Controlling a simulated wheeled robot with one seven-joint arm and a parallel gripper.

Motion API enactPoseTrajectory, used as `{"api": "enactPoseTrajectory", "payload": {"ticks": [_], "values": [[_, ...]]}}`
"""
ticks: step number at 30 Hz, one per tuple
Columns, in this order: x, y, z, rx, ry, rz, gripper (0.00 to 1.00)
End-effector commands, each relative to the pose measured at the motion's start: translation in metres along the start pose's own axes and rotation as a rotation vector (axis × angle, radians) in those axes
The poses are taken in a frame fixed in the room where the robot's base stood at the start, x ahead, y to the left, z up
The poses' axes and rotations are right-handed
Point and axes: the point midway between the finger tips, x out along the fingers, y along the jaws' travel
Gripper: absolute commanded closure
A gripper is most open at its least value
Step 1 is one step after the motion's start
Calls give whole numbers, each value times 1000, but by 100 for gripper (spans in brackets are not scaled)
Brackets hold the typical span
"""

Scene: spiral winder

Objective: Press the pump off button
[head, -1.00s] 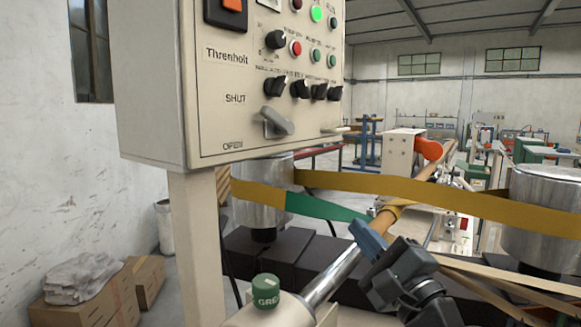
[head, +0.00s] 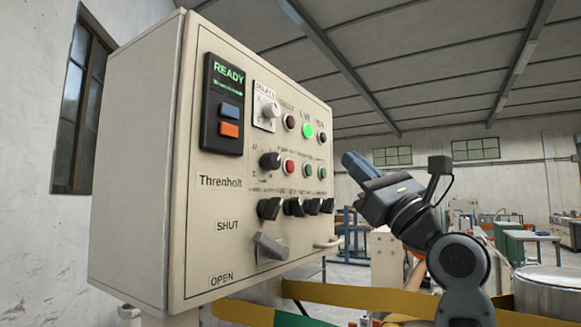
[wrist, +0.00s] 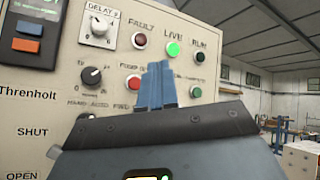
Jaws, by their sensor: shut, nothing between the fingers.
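The beige control panel (head: 240,225) stands at the left of the head view. A red button (head: 290,167) is in its middle row, right of a black knob; it also shows in the wrist view (wrist: 135,85). The small label above it appears to begin with "PUMP", partly unreadable. My gripper (head: 350,160), with blue fingers shut and empty, is raised right of the panel in the head view, at about button height. In the wrist view its fingertips (wrist: 158,70) appear just right of the red button, overlapping the panel. Contact is not evident.
Two green buttons (head: 308,170) (head: 322,173) sit right of the red one. A lit green LIVE lamp (head: 308,131) is above. Black knobs (head: 296,207) and a grey SHUT/OPEN lever (head: 268,247) are below. A yellow band (head: 345,294) runs under the panel.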

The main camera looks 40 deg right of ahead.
Motion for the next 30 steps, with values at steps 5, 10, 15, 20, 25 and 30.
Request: {"api": "enactPoseTrajectory", "payload": {"ticks": [5,10,15,20,25,30], "values": [[1,1,-2,-1,0,0,100],[9,8,-9,0,1,1,100],[24,20,-21,-1,0,1,100],[39,31,-31,-3,0,1,100],[53,39,-39,0,1,0,100],[60,44,-44,-2,1,0,100]]}}
